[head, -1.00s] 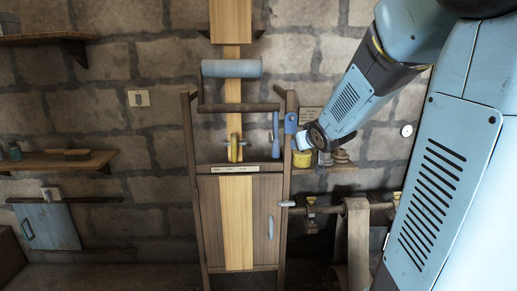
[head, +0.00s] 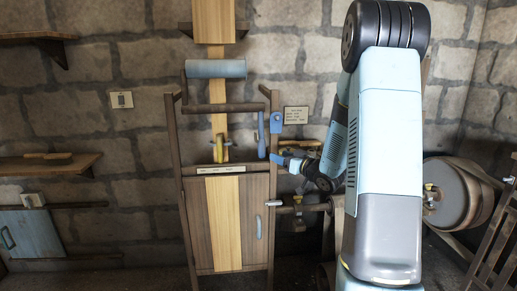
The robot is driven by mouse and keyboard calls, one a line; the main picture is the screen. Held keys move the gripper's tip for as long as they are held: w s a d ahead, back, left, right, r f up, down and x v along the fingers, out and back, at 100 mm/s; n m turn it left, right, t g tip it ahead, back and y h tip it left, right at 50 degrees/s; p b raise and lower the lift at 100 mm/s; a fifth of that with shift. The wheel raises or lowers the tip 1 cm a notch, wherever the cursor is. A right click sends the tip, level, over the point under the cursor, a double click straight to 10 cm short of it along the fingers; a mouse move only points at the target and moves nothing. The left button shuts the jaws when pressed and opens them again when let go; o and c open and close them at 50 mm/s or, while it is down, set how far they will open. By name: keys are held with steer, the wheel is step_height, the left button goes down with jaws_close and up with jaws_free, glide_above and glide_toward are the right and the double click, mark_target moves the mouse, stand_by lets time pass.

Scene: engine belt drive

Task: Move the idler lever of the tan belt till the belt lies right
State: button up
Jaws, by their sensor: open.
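The tan belt (head: 222,222) runs straight down the frame, passing the grey-blue roller (head: 216,69) and the wooden cross bar. A yellow pointer-like piece (head: 219,149) stands in front of it, above the label strip. A blue handle (head: 262,136), which looks like the idler lever, stands upright to the right of the belt. Whether anything touches the fingers is too small to tell.
A small sign (head: 296,115) is on the stone wall right of the frame. A horizontal shaft (head: 305,208) runs right from the frame, partly behind my arm. A large pulley (head: 447,194) stands at the right. A shelf (head: 50,166) is at the left.

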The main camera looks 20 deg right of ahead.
steer(key=x, duration=1.3)
steer(key=shift+w+a, duration=0.15)
steer(key=shift+w, duration=0.1)
jaws_close()
